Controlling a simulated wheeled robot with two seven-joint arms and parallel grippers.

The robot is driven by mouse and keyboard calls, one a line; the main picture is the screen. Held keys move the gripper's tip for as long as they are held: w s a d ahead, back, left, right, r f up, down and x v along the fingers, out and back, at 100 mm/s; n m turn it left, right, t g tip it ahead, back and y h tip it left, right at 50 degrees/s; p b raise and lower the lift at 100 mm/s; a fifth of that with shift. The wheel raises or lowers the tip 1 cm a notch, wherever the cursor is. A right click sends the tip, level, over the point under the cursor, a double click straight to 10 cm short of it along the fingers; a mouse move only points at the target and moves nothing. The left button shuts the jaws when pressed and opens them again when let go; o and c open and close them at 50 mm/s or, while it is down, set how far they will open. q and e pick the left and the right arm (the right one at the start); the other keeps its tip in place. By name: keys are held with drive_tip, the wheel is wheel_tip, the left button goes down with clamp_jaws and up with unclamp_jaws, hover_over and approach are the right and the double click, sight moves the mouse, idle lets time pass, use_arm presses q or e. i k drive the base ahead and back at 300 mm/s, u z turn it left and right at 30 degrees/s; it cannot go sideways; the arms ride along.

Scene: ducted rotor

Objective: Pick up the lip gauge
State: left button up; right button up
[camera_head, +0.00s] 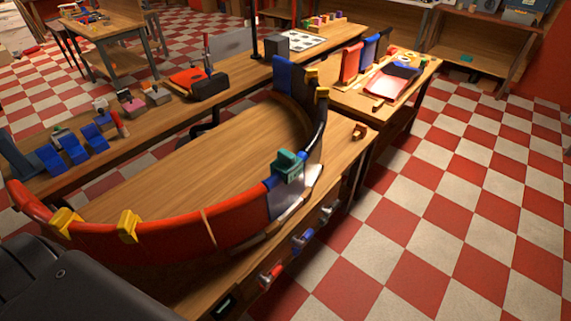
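A green block-shaped piece (288,166) sits astride the upper edge of the curved duct wall (170,241), near a blue and pale section. It may be the lip gauge, but I cannot tell for certain. Yellow clips sit on the same rim, two on the red section at the left, one of them here (129,227), and others at the dark far end. Neither of my grippers is in view, and nothing is seen touching the green piece.
The curved wall stands on a wooden bench (190,165). Red and blue handled clamps (302,241) line its front edge. Blue blocks (73,148) and a red-and-black item (198,83) lie on the back bench. A side table (428,68) holds coloured panels. The checkered floor at right is clear.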

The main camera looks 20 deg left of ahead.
sight(287, 164)
drive_tip(key=z, duration=1.7)
drive_tip(key=i, duration=0.7)
drive_tip(key=u, duration=2.85)
